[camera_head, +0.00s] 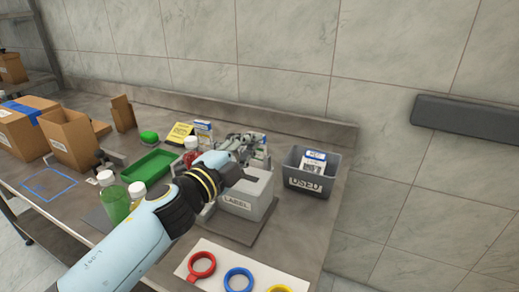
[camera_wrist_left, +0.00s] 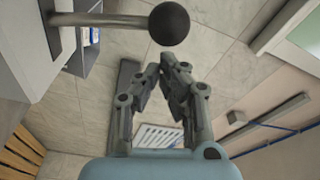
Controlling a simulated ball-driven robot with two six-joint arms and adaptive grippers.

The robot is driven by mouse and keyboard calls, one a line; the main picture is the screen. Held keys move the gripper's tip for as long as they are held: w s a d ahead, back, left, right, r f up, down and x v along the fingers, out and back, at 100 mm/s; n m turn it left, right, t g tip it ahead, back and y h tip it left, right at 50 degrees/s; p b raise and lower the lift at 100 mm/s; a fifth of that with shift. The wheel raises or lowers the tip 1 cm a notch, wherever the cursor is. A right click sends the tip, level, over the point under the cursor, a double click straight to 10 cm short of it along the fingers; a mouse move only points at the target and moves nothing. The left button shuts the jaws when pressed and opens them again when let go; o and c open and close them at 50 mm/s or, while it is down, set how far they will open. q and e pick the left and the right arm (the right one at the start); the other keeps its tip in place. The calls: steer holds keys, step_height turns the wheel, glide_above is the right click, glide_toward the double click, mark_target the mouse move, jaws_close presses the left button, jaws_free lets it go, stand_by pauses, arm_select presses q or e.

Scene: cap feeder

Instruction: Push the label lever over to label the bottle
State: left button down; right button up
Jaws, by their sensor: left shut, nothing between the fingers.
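The label machine (camera_head: 243,198) is a light grey box marked LABEL, standing on a dark plate on the bench. My left gripper (camera_head: 246,141) is above and behind it in the head view, hiding part of it. In the left wrist view the label lever (camera_wrist_left: 169,23) is a metal rod with a black ball knob, reaching out from a grey body at the left. My left gripper (camera_wrist_left: 168,62) is shut and empty there, its fingertips close to the knob with no contact visible. A green bottle (camera_head: 115,203) and a white-capped bottle (camera_head: 138,190) stand left of my arm. Any bottle inside the machine is hidden.
A grey bin (camera_head: 309,184) marked USED stands right of the machine. A white board with a red ring (camera_head: 201,265), a blue ring (camera_head: 239,281) and a yellow one lies in front. A green tray (camera_head: 151,165), a red-filled bottle (camera_head: 191,150) and cardboard boxes (camera_head: 68,140) are to the left.

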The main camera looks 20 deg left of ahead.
arm_select(q)
steer(key=shift+a, duration=1.05)
steer(key=shift+r, duration=0.1)
